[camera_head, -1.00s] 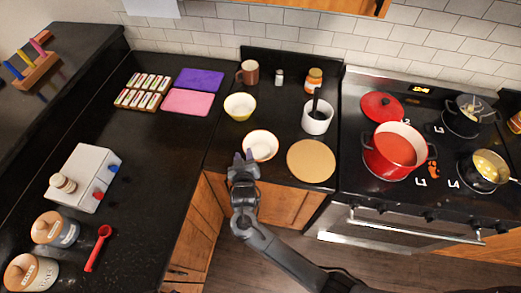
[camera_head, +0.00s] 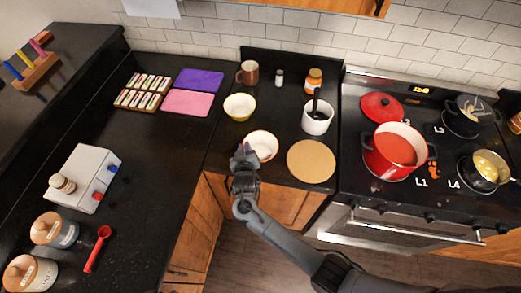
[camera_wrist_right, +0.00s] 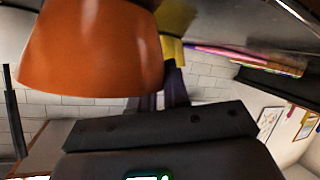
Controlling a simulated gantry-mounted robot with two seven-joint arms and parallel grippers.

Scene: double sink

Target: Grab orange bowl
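The orange bowl (camera_head: 262,146), white inside with an orange rim, stands upright on the black counter near its front edge. Its orange outer side (camera_wrist_right: 92,48) fills the upper left of the right wrist view. My right gripper (camera_head: 243,150) is at the bowl's left side, close to the rim. Its two dark purple fingers (camera_wrist_right: 161,92) show a gap between them, so it looks open. The bowl hides part of one finger in the wrist view; contact cannot be told. My left gripper is not in view.
A yellow bowl (camera_head: 239,107) stands just behind. A round tan board (camera_head: 311,161) lies to the right, with a white pot (camera_head: 317,118) behind it. A red pot (camera_head: 394,150) sits on the stove. The left counter's middle is clear.

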